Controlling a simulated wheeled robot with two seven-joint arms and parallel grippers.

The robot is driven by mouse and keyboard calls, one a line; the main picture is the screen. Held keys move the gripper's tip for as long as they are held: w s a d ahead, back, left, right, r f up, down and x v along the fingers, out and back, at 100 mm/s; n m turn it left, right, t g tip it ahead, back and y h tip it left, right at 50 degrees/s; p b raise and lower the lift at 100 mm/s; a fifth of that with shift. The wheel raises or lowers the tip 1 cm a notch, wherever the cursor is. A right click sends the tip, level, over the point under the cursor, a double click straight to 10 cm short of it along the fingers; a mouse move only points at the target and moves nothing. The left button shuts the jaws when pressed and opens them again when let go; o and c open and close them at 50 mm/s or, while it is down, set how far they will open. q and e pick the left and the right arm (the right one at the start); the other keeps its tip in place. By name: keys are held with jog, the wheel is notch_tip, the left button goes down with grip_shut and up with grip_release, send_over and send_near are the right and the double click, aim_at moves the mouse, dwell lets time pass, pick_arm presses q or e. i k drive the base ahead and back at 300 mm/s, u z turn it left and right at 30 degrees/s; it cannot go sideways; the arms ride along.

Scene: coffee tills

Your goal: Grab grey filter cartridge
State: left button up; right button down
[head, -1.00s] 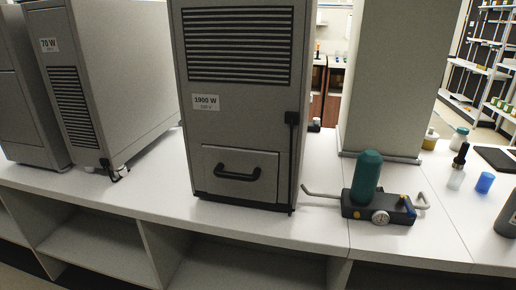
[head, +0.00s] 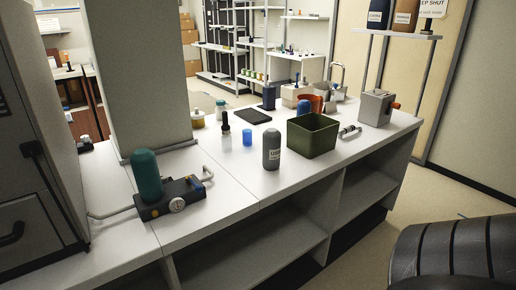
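A grey cylinder (head: 271,147) with a rounded top and a small pale label stands upright on the white counter, near its front edge in the middle of the head view. It looks like the grey filter cartridge; the label is too small to read in full. A teal cartridge (head: 147,176) stands upright in a dark base with a gauge (head: 170,204) and grey pipes, further left. Neither of my grippers shows in the head view.
A dark green open bin (head: 313,137) stands just right of the grey cylinder. A dropper bottle (head: 226,130) and a blue cup (head: 247,138) stand behind it to the left. A grey box (head: 374,107) sits near the counter's right end. Tall grey cabinets border the left.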

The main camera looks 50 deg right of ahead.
aim_at(272, 137)
jog(key=z, duration=2.95)
jog(key=i, duration=1.5)
jog(key=u, duration=2.1)
